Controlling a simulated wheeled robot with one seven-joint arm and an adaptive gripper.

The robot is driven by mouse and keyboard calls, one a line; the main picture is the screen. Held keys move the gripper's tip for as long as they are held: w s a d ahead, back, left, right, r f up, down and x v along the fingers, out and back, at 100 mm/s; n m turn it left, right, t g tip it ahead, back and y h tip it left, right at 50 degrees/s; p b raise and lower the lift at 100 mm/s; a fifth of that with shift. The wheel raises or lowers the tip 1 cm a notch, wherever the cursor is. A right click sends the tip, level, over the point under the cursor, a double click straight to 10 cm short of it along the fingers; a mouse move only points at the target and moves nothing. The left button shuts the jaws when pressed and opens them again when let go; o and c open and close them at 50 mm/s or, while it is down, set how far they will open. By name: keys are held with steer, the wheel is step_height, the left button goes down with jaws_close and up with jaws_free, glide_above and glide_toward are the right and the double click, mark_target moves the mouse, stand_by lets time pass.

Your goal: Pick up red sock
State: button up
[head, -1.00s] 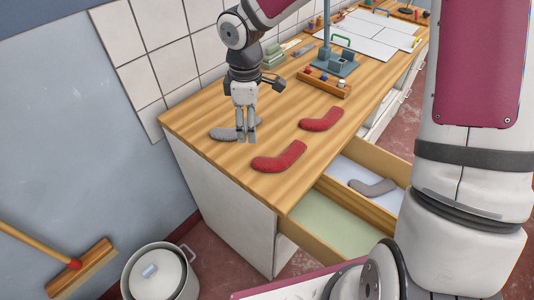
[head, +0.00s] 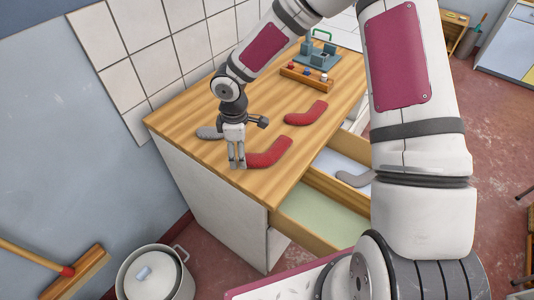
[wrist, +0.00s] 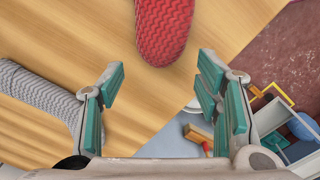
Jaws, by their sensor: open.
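Two red socks lie on the wooden counter in the head view. The nearer red sock (head: 268,152) lies close to the front edge, and the farther red sock (head: 306,113) lies beyond it. My gripper (head: 237,165) points down beside the left end of the nearer sock, with its fingers open and empty. In the wrist view, the rounded end of a red sock (wrist: 163,30) shows at the top, ahead of the open fingers (wrist: 160,100) and not between them. A grey sock (wrist: 40,95) lies left of the fingers; it shows partly behind my gripper in the head view (head: 208,133).
Two drawers stand open below the counter (head: 180,125); the upper one (head: 325,187) holds a grey sock (head: 353,179). A wooden rack (head: 306,78) and a blue-grey stand (head: 316,55) are at the back. A lidded pot (head: 153,272) and a broom (head: 80,278) are on the floor.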

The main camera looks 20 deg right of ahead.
steer(key=shift+f, duration=0.8)
steer(key=c, duration=0.9)
steer(key=shift+r, duration=0.1)
